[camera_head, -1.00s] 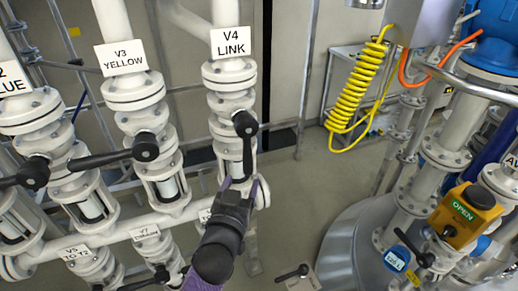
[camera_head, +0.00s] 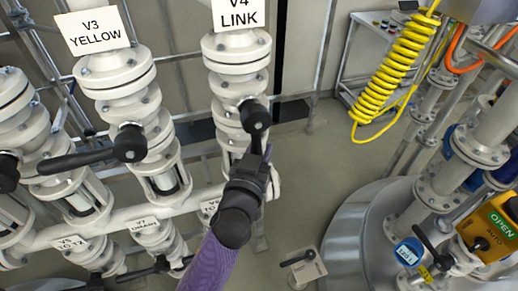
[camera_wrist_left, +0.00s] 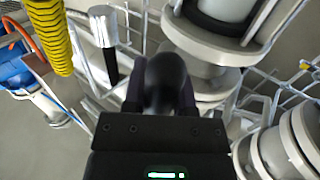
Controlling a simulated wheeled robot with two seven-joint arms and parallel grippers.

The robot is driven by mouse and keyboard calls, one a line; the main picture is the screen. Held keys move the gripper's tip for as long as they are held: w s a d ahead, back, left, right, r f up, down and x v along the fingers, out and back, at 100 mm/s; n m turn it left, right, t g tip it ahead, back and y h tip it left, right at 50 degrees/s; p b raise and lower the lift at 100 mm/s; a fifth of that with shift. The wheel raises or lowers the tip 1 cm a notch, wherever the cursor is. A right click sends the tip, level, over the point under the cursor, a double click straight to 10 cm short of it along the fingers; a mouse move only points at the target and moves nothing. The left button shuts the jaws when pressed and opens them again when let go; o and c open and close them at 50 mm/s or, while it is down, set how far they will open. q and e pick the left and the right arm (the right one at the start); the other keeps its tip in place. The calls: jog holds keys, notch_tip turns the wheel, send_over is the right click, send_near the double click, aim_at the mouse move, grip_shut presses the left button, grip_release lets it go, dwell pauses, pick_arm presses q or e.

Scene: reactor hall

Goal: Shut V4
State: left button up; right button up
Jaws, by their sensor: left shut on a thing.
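The V4 LINK label (camera_head: 237,13) is at the top of the head view, partly cut off by its edge. Below it stands the white flanged V4 valve (camera_head: 236,66). Its black handle (camera_head: 254,116) has a round hub facing me, and its lever points downward. My left gripper (camera_head: 257,158) is shut on the lower part of this lever and hides its end. In the left wrist view the dark rounded handle end (camera_wrist_left: 165,82) sits between the two fingers. My right gripper is in neither view.
The V3 YELLOW valve (camera_head: 116,76) stands to the left, its black lever (camera_head: 82,160) pointing left. Below are smaller labelled valves, including V7 (camera_head: 145,225). To the right are a yellow coiled hose (camera_head: 392,70), a grey tank (camera_head: 350,235) and an OPEN actuator box (camera_head: 490,232).

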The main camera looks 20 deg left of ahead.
pick_arm(q)
grip_shut()
dwell(1.0)
